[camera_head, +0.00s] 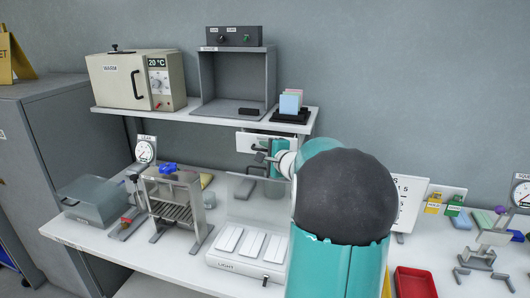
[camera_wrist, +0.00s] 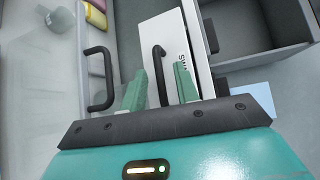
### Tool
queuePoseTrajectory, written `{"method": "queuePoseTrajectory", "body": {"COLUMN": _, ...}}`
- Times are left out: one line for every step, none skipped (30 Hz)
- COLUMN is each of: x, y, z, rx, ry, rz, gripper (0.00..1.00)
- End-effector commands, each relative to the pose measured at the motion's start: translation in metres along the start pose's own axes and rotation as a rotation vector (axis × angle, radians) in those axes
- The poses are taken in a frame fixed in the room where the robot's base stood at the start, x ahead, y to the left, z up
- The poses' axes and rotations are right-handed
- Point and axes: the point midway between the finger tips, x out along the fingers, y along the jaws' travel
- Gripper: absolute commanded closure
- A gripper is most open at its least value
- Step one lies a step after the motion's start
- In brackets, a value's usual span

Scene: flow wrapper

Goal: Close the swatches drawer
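The swatches drawer (camera_head: 250,139) has a white front and hangs under the wall shelf in the head view, partly hidden by my arm. In the wrist view its white front (camera_wrist: 150,30) carries a partly covered label starting "SW" and a black bar handle (camera_wrist: 158,62). How far it stands out is hard to tell. My gripper (camera_wrist: 158,88) is open, its two green fingers apart, with the handle's near end appearing between them. I cannot tell whether they touch it. In the head view my gripper (camera_head: 272,158) is at the drawer, mostly hidden by my arm.
A second black handle (camera_wrist: 98,78) is left of the fingers in the wrist view. The shelf (camera_head: 200,118) holds a warmer (camera_head: 120,80), a grey open box (camera_head: 233,85) and colour cards (camera_head: 290,103). The bench below holds a rack (camera_head: 172,205) and a light panel (camera_head: 240,245).

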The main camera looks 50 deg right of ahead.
Motion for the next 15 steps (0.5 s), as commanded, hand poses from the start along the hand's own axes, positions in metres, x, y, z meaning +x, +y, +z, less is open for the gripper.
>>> {"method": "queuePoseTrajectory", "body": {"x": 0.0008, "y": -0.0001, "z": 0.0001, "rx": 0.0, "ry": 0.0, "rz": 0.0, "gripper": 0.69}}
{"method": "queuePoseTrajectory", "body": {"x": 0.0009, "y": -0.0001, "z": 0.0001, "rx": 0.0, "ry": 0.0, "rz": 0.0, "gripper": 0.69}}
{"method": "queuePoseTrajectory", "body": {"x": 0.0008, "y": -0.0001, "z": 0.0002, "rx": -0.001, "ry": 0.0, "rz": 0.0, "gripper": 0.69}}
{"method": "queuePoseTrajectory", "body": {"x": 0.0007, "y": -0.0001, "z": 0.0002, "rx": -0.001, "ry": 0.0, "rz": 0.0, "gripper": 0.69}}
{"method": "queuePoseTrajectory", "body": {"x": 0.0007, "y": -0.0001, "z": 0.0002, "rx": -0.001, "ry": 0.0, "rz": 0.0, "gripper": 0.69}}
{"method": "queuePoseTrajectory", "body": {"x": 0.0006, "y": -0.0001, "z": 0.0002, "rx": -0.001, "ry": 0.0, "rz": 0.0, "gripper": 0.69}}
{"method": "queuePoseTrajectory", "body": {"x": 0.0006, "y": -0.0001, "z": 0.0002, "rx": -0.001, "ry": 0.0, "rz": 0.0, "gripper": 0.71}}
{"method": "queuePoseTrajectory", "body": {"x": 0.0005, "y": -0.0001, "z": 0.0002, "rx": -0.001, "ry": 0.0, "rz": 0.0, "gripper": 0.77}}
{"method": "queuePoseTrajectory", "body": {"x": 0.0005, "y": -0.0001, "z": 0.0002, "rx": -0.001, "ry": 0.0, "rz": 0.0, "gripper": 0.85}}
{"method": "queuePoseTrajectory", "body": {"x": 0.0004, "y": -0.0001, "z": 0.0002, "rx": -0.001, "ry": 0.0, "rz": 0.0, "gripper": 0.91}}
{"method": "queuePoseTrajectory", "body": {"x": 0.0004, "y": -0.0001, "z": 0.0002, "rx": -0.001, "ry": 0.0, "rz": 0.0, "gripper": 0.97}}
{"method": "queuePoseTrajectory", "body": {"x": 0.0004, "y": -0.0001, "z": 0.0002, "rx": -0.001, "ry": 0.0, "rz": 0.0, "gripper": 1.0}}
{"method": "queuePoseTrajectory", "body": {"x": 0.0004, "y": -0.0001, "z": 0.0002, "rx": -0.001, "ry": 0.0, "rz": 0.0, "gripper": 1.0}}
{"method": "queuePoseTrajectory", "body": {"x": 0.0004, "y": -0.0001, "z": 0.0002, "rx": -0.001, "ry": 0.0, "rz": 0.0, "gripper": 1.0}}
{"method": "queuePoseTrajectory", "body": {"x": 0.0003, "y": -0.0001, "z": 0.0001, "rx": -0.001, "ry": 0.0, "rz": 0.0, "gripper": 1.0}}
